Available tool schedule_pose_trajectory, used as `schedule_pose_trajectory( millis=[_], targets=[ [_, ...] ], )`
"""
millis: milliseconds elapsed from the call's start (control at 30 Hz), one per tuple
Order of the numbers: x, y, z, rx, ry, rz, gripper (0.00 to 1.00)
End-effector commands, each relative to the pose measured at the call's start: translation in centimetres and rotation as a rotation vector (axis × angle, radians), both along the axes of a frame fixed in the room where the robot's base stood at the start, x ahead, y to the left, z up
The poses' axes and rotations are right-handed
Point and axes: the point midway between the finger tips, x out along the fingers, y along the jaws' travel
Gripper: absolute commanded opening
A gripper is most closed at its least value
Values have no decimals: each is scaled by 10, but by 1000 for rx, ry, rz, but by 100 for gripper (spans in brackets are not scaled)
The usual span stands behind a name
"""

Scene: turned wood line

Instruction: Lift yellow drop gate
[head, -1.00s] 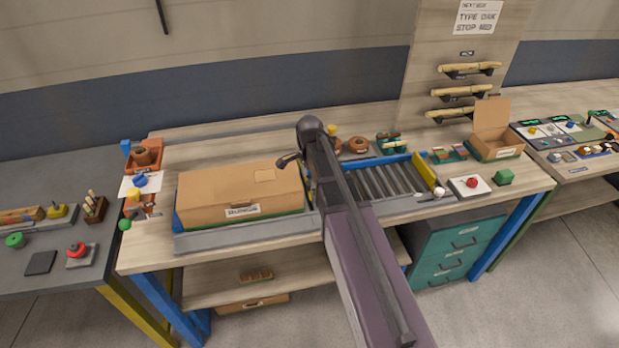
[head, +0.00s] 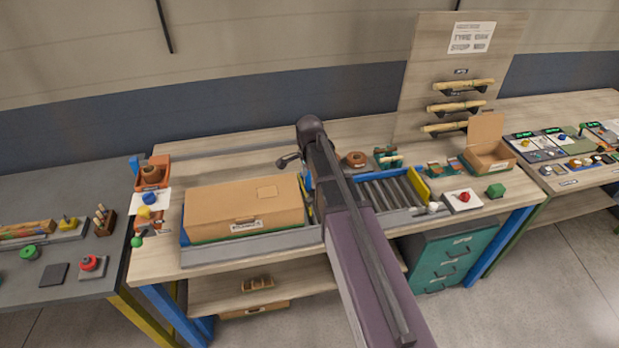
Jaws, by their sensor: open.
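A yellow drop gate (head: 418,186) stands upright at the right end of the roller conveyor (head: 380,193) on the middle bench. A white-knobbed lever (head: 433,208) sits at its front foot. My gripper (head: 288,160) is at the far end of my arm, above the back right part of a large cardboard box (head: 243,208). It is open with nothing seen in it, well to the left of the gate and apart from it. My arm hides the left part of the rollers, where a sliver of yellow also shows.
A wooden panel with pegs (head: 455,70) rises at the back. The bench strip behind the cardboard box is mostly clear.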

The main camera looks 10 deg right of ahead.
Motion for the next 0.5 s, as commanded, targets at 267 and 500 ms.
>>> schedule_pose_trajectory(
  millis=[267, 500],
  targets=[
    [-2, 0, 11, 0, 0, 6, 73],
    [-13, 0, -6, 0, 0, 89, 73]
  ],
)
